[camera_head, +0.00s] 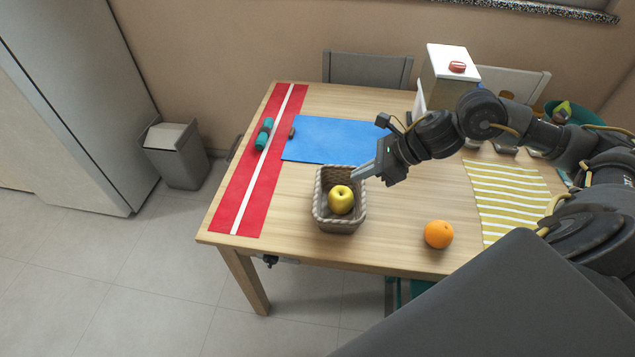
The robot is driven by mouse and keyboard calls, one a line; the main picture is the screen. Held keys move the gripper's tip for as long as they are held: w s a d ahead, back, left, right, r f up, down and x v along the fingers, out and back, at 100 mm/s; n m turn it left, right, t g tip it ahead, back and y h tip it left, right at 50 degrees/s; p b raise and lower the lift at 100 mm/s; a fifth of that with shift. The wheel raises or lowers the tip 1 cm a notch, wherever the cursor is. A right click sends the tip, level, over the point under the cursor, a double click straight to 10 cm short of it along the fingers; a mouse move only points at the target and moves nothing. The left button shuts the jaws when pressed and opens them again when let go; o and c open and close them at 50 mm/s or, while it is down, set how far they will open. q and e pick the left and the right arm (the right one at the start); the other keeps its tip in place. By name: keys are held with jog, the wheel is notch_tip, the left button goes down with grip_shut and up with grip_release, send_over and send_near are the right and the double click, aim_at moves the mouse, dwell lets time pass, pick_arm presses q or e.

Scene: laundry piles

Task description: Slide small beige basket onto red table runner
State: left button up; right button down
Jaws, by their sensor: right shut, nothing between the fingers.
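The small beige basket (322,216) stands upright on the wooden table, to the right of the red table runner (232,193) and apart from it. A yellow apple (341,199) lies inside the basket. The runner is red with a white stripe and lies along the table's left end. My right gripper (357,176) comes in from the right and is shut and empty. Its fingertips are at the basket's upper right rim; I cannot tell whether they touch it. My left gripper is not in view.
A blue mat (333,138) lies behind the basket. A teal object (264,133) and a small brown object (291,132) lie at the runner. An orange (438,234) and a yellow striped cloth (508,195) are to the right. Bare wood separates basket and runner.

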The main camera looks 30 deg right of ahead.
aim_at(319, 193)
jog(key=p+x, duration=0.1)
jog(key=x, duration=0.1)
jog(key=shift+w+a+f, duration=0.15)
jog(key=shift+a, duration=0.25)
jog(key=p+x, duration=0.1)
jog(key=x, duration=0.4)
jog(key=shift+w+f, duration=0.2)
jog(key=shift+f, duration=0.05)
jog(key=shift+w+a+f, duration=0.3)
jog(key=shift+a+f, duration=0.05)
jog(key=shift+f, duration=0.15)
jog(key=shift+w+a+f, duration=0.1)
jog(key=shift+f, duration=0.05)
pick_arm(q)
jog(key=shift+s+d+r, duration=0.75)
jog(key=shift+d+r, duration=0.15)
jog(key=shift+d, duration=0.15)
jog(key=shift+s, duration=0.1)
